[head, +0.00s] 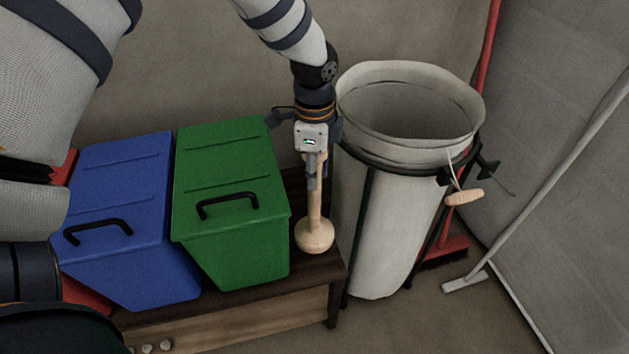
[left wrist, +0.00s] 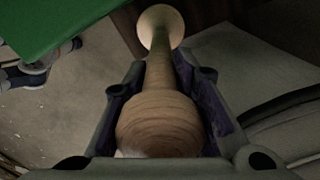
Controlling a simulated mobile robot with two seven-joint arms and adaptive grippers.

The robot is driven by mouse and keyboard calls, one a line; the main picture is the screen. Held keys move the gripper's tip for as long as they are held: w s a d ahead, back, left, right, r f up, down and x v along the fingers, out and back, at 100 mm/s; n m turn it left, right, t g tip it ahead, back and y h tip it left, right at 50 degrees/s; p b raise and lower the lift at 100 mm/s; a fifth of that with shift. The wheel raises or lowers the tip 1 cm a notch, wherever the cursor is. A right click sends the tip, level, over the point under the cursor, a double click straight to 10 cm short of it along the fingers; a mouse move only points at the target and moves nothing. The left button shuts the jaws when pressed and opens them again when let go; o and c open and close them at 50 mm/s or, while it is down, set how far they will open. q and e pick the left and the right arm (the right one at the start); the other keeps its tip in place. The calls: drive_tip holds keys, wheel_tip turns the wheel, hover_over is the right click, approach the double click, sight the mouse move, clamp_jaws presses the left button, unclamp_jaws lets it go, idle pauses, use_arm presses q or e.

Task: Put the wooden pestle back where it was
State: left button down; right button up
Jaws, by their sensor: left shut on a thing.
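The wooden pestle (head: 314,222) is pale wood and roughly upright, with its wide rounded end down. It is just right of the green bin, over the right end of the dark wooden bench (head: 318,275). I cannot tell whether its lower end touches the bench. My left gripper (head: 312,172) comes down from above and is shut on the pestle's upper part. In the left wrist view the pestle (left wrist: 160,122) lies between both fingers, its far end pointing away. My right gripper is not in view.
A green lidded bin (head: 235,185) and a blue lidded bin (head: 130,200) stand on the bench, left of the pestle. A tall white bag bin (head: 385,225) in a black frame stands close on the right. A red broom (head: 445,252) and a pale-handled tool (head: 530,190) lean beyond it.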

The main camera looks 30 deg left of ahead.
use_arm(q)
drive_tip(key=shift+w+a+f, duration=0.15)
drive_tip(key=shift+f, duration=0.75)
drive_tip(key=shift+w+a+f, duration=0.1)
drive_tip(key=shift+f, duration=0.75)
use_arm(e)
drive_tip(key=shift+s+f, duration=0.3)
use_arm(q)
drive_tip(key=shift+f, duration=0.15)
drive_tip(key=c, duration=1.3)
unclamp_jaws()
drive_tip(key=shift+s, duration=0.1)
wheel_tip(320, 180, up, 12)
drive_tip(key=shift+r+p, duration=0.15)
drive_tip(key=shift+p, duration=0.3)
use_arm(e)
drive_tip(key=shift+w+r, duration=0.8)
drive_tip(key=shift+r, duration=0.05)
